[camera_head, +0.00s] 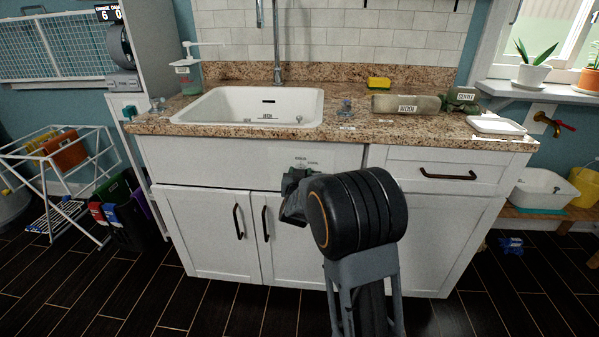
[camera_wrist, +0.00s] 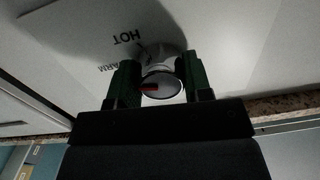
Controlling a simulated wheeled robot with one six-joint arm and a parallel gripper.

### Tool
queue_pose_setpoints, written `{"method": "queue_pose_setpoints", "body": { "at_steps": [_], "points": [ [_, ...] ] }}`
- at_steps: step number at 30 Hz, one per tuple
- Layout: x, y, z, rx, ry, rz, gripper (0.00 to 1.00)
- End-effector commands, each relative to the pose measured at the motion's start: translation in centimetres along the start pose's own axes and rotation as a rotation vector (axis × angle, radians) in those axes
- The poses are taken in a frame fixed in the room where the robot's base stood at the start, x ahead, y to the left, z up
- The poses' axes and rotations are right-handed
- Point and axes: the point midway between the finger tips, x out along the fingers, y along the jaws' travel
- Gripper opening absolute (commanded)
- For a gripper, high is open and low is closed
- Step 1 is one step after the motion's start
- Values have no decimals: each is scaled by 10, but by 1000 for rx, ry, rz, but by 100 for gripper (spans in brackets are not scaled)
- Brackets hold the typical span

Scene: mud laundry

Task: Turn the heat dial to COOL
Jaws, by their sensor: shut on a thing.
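The heat dial (camera_wrist: 162,90) is a small round pale knob with a red pointer mark, on the white front panel. In the wrist view it sits between the two dark green fingers of my gripper (camera_wrist: 157,70), which is shut on it. The red mark points left there. The words HOT (camera_wrist: 128,38) and WARM (camera_wrist: 108,68) show upside down on the panel beside the dial. No COOL label can be made out in the wrist view. In the head view my gripper (camera_head: 292,190) is against the panel below the sink and hides the dial; small lettering (camera_head: 306,163) shows just above it.
The white sink (camera_head: 248,104) is set in the granite counter (camera_head: 345,128) above. Cabinet doors with dark handles (camera_head: 238,221) are below, and a drawer handle (camera_head: 447,175) is to the right. A drying rack (camera_head: 60,170) stands on the left. Dark floor is clear in front.

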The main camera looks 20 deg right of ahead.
Motion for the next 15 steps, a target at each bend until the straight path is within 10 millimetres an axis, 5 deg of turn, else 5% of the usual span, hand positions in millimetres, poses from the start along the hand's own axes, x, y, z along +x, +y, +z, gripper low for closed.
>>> {"method": "queue_pose_setpoints", "body": {
  "at_steps": [15],
  "points": [
    [0,-1,-3,-489,-16,14,22]
  ]
}}
